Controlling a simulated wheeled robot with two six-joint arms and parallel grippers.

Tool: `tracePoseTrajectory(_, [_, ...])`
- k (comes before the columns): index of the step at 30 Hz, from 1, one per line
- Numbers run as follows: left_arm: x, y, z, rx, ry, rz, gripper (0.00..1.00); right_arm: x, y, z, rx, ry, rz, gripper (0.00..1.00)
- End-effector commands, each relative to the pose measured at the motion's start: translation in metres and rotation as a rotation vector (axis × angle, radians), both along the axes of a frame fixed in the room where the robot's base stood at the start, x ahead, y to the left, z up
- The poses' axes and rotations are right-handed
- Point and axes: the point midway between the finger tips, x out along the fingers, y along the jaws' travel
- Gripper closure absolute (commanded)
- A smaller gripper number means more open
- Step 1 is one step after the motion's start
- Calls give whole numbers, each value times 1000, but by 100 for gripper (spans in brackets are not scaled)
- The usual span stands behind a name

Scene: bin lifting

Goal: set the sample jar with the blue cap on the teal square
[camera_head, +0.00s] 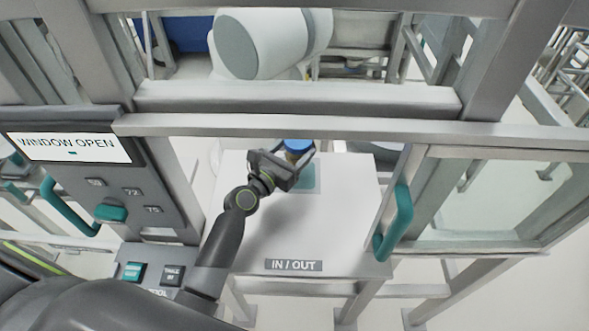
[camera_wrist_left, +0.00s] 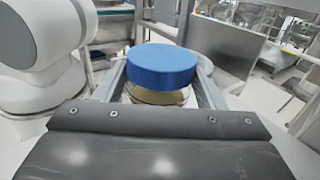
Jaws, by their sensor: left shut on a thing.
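The sample jar has a blue cap (camera_head: 298,146) and a clear body with tan contents. My left gripper (camera_head: 300,158) is shut on it, reaching through the window opening. In the left wrist view the blue cap (camera_wrist_left: 162,65) stands upright between the two fingers (camera_wrist_left: 160,92), with the jar body (camera_wrist_left: 158,96) below it. The teal square (camera_head: 306,180) lies on the white table (camera_head: 345,215), partly hidden by the gripper and jar. The jar appears over or near the square's far part; I cannot tell whether it touches the surface. My right gripper is not in view.
The grey window frame (camera_head: 300,130) crosses above my arm. A glass pane with a teal handle (camera_head: 396,222) is at the right. A control panel (camera_head: 125,200) and a "WINDOW OPEN" screen (camera_head: 68,147) are at the left. A white robot arm (camera_head: 270,42) stands behind.

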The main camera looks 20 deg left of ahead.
Motion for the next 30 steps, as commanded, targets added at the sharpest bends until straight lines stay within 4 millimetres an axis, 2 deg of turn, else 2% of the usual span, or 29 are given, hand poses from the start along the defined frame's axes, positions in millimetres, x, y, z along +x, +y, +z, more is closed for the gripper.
tracePoseTrajectory(1, [0,0,-10,-2,-2,1,73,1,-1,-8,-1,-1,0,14])
tracePoseTrajectory(5, [0,0,-17,-1,-4,1,73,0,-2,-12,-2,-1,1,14])
tracePoseTrajectory(13, [0,0,-50,-1,-3,0,73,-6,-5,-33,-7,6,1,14])
tracePoseTrajectory(27, [0,0,-56,0,-4,0,73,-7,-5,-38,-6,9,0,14])
tracePoseTrajectory(28, [0,0,-56,-1,-2,0,34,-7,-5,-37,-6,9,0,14])
tracePoseTrajectory(30, [0,0,-55,-1,-2,0,24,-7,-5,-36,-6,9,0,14])
